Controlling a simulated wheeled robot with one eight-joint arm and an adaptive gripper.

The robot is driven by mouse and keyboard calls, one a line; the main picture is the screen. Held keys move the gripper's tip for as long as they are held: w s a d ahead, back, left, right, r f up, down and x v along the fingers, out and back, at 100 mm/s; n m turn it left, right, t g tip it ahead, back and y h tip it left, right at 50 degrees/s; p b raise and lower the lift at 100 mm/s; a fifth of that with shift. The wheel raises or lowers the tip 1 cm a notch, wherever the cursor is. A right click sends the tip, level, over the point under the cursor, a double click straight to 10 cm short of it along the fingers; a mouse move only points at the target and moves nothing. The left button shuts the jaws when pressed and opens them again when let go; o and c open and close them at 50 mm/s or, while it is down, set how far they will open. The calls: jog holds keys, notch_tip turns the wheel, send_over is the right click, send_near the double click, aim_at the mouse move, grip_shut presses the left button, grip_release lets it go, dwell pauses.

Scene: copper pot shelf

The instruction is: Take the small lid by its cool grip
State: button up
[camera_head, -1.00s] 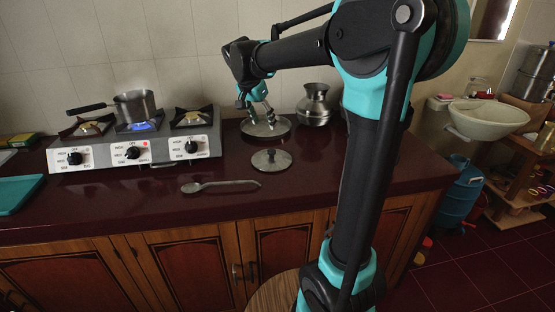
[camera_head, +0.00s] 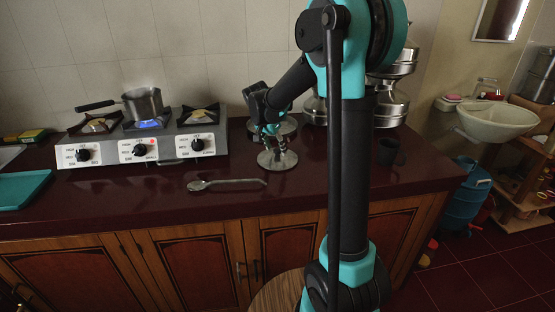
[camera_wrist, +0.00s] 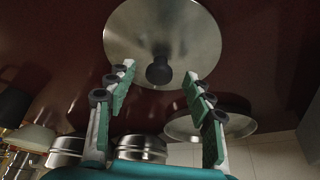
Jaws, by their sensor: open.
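The small lid (camera_head: 284,164) is a round steel disc lying flat on the dark red counter. It also shows in the wrist view (camera_wrist: 178,30), with its black knob grip (camera_wrist: 159,71) standing at the lid's middle. My gripper (camera_head: 271,147) is over the small lid in the head view. In the wrist view my gripper (camera_wrist: 160,82) is open, with one green-padded finger on each side of the knob and visible gaps between. The fingertips partly hide the knob in the head view.
A larger lid (camera_wrist: 213,124) lies just behind. Steel pots (camera_head: 390,103) and a dark cup (camera_head: 388,151) stand to the right. A stove (camera_head: 180,148) with a pan (camera_head: 143,104) over a blue flame is at left. A spoon (camera_head: 228,184) lies in front.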

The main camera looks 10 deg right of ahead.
jog(key=shift+x, duration=1)
grip_shut()
jog(key=shift+r, duration=0.15)
notch_tip(320, 180, up, 25)
dwell(0.7)
